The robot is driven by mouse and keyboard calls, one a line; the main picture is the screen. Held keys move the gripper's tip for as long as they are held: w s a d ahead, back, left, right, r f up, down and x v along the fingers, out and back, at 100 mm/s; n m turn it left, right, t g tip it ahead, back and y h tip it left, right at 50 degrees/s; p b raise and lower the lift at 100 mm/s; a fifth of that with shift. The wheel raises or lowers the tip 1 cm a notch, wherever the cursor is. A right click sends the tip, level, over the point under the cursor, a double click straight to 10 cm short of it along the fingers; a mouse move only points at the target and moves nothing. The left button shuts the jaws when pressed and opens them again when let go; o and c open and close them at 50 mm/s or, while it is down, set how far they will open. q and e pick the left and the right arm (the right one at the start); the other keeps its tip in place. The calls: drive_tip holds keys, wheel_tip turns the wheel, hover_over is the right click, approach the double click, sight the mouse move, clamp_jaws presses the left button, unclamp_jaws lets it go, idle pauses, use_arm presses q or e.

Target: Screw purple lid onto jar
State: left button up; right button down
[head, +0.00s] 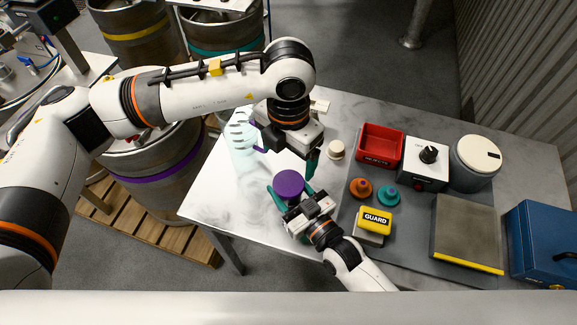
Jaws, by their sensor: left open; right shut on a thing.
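The purple lid (289,182) shows as a round disc seen from above, between the green fingers of my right gripper (290,193). My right gripper is shut on what appears to be the jar under the lid. The lid and fingers hide the jar, so I cannot tell how the lid sits on it. My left gripper (285,150) is open and empty, above and behind the lid. One green finger of it hangs just right of the lid's far side; the other is mostly hidden.
A cream knob-like piece (336,150) stands right of my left gripper. Orange (361,188) and teal (388,195) pieces, a yellow GUARD block (375,221), a red bin (380,146) and a dial box (424,164) stand to the right.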

use_arm(q)
drive_tip(key=shift+r, duration=1.55)
use_arm(e)
drive_tip(key=shift+c, duration=2.3)
unclamp_jaws()
use_arm(q)
drive_tip(key=shift+f+b, duration=0.55)
drive_tip(key=shift+b, duration=0.05)
use_arm(e)
drive_tip(key=v, duration=1.2)
